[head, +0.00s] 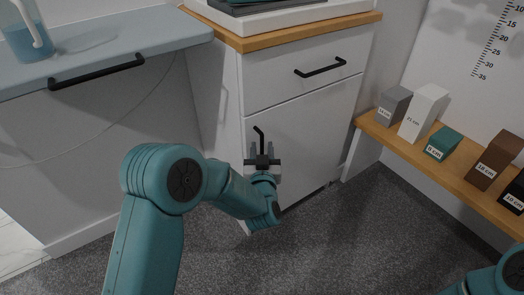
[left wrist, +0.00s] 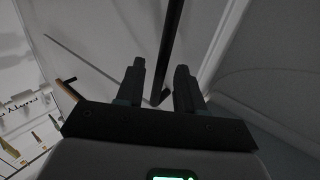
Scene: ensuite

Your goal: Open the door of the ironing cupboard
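The cupboard door (head: 318,125) is a white panel below a drawer in a white cabinet with a wooden top edge. It looks shut, flush with the front. Its black bar handle (head: 259,131) stands upright near the door's left edge; its lower part is hidden by my gripper. My left gripper (head: 263,150) is at this handle, fingers apart. In the left wrist view the black handle bar (left wrist: 171,45) runs between the two fingers (left wrist: 159,80), with a gap showing on each side. My right gripper is out of view; only part of the right arm shows at bottom right.
The drawer (head: 305,70) above has a black handle (head: 321,68). A grey-blue counter (head: 110,40) with a jug (head: 25,38) is at left. A low wooden shelf (head: 440,172) with several labelled blocks stands at right. Grey carpet (head: 350,245) before the cabinet is clear.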

